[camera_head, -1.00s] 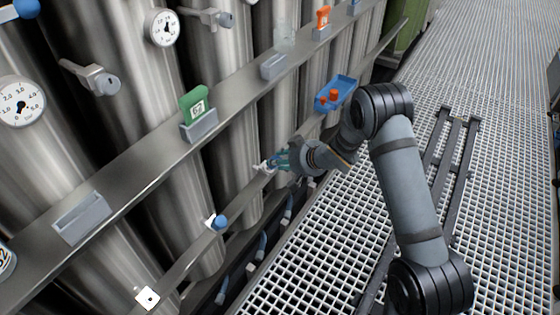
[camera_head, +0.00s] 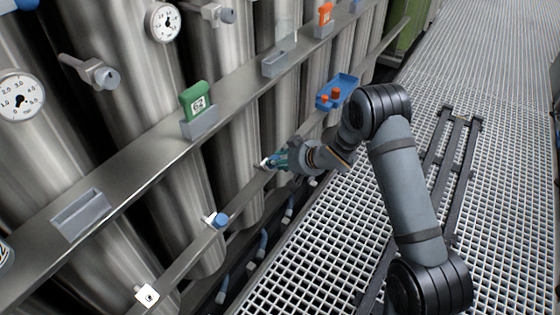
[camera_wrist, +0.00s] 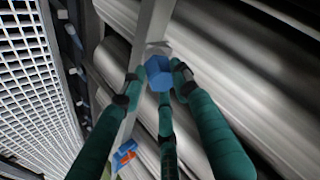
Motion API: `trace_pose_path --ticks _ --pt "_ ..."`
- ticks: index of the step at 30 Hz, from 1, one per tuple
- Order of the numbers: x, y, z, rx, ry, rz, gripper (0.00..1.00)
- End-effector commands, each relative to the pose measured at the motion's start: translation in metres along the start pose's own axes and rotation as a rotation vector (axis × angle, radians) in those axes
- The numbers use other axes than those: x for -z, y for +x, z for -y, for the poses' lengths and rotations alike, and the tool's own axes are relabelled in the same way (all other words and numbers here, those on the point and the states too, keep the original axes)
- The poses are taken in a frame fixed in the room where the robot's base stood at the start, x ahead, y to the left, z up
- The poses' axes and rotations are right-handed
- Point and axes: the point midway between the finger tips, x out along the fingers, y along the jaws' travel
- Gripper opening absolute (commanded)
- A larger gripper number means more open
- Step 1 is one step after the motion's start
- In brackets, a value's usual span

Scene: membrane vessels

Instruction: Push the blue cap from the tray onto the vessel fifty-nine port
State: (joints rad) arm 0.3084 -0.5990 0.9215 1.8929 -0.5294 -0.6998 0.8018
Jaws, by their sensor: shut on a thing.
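My gripper (camera_head: 273,161) is at the lower rail in the head view. In the wrist view, its green fingers (camera_wrist: 157,85) are closed around the blue cap (camera_wrist: 158,72). The cap is in front of a pale port fitting (camera_wrist: 157,48) on the rail and overlaps it in this view; I cannot tell how far it is seated. The blue tray (camera_head: 341,88) hangs on the rail farther back with red-orange caps in it. It also shows in the wrist view (camera_wrist: 124,152). I cannot read a number fifty-nine on any vessel.
Another port with a blue cap (camera_head: 219,220) and a white port (camera_head: 147,295) lie nearer on the lower rail (camera_head: 180,266). The upper rail carries a green tag (camera_head: 194,101) and an orange tag (camera_head: 325,14). Steel vessels stand behind; grating floor (camera_head: 320,235) is open.

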Motion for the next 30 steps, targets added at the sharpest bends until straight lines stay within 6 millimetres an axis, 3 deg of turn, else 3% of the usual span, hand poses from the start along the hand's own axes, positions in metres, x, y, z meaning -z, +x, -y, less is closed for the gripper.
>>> trace_pose_path --ticks 11,12,23,30 --pt "-0.0047 0.0095 -0.0003 0.0 0.001 0.001 0.08" --pt "-0.0045 0.0098 -0.0003 0.0 0.001 0.001 0.31" --pt "-0.004 0.009 -0.0002 0.0 0.001 0.001 0.52" --pt "-0.0041 0.0089 -0.0002 0.0 0.001 0.001 0.52"
